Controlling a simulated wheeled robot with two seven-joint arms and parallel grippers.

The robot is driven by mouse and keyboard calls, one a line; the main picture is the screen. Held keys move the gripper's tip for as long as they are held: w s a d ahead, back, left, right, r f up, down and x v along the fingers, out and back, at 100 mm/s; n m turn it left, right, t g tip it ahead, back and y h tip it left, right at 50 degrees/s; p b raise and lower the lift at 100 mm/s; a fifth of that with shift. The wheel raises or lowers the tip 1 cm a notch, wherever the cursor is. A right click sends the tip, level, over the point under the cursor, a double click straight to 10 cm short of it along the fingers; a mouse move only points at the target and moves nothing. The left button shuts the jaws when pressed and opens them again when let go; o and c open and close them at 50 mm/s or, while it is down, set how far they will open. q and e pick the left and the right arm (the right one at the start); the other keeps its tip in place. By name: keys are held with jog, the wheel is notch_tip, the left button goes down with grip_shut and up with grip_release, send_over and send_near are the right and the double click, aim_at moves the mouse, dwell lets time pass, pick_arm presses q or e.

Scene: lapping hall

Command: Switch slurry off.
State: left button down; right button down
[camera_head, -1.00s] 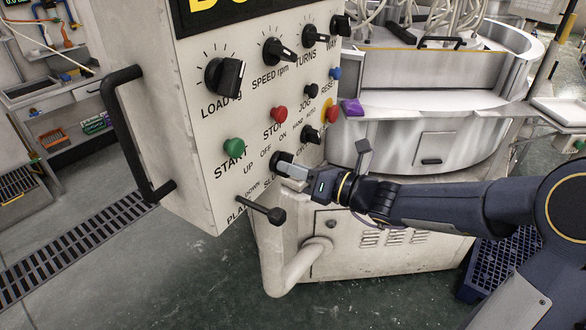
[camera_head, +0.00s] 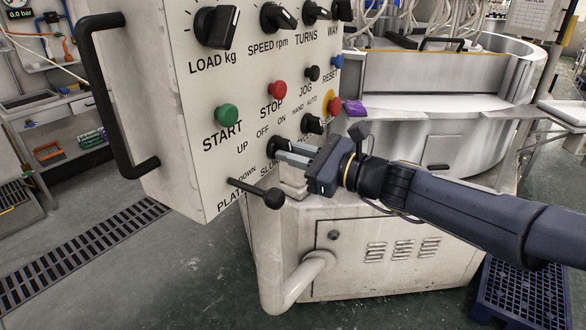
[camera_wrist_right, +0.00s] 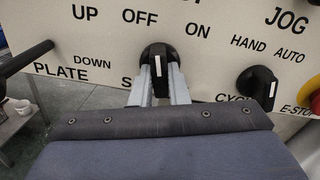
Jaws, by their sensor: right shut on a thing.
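The slurry switch is a black rotary knob (camera_wrist_right: 157,66) under the OFF and ON marks. In the right wrist view its white pointer line stands about upright, between the two words. My right gripper (camera_wrist_right: 158,88) has a finger on each side of this knob and is shut on it. In the head view the gripper (camera_head: 287,152) reaches the panel from the right, and the knob (camera_head: 274,147) shows only in part beside the fingers. The SLURRY label is mostly covered. My left gripper is not in view.
The pale control panel (camera_head: 187,140) carries a green START button (camera_head: 227,115), a red STOP button (camera_head: 278,90), a CYCLE knob (camera_head: 312,124) and a plate lever (camera_head: 258,195) close by. A black handle (camera_head: 110,100) is at its left. A blue pallet (camera_head: 520,295) lies at lower right.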

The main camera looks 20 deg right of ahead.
jog(key=shift+n+b, duration=1.3)
jog(key=shift+n, duration=0.1)
jog(key=c, duration=1.4)
grip_release()
jog(key=v, duration=0.8)
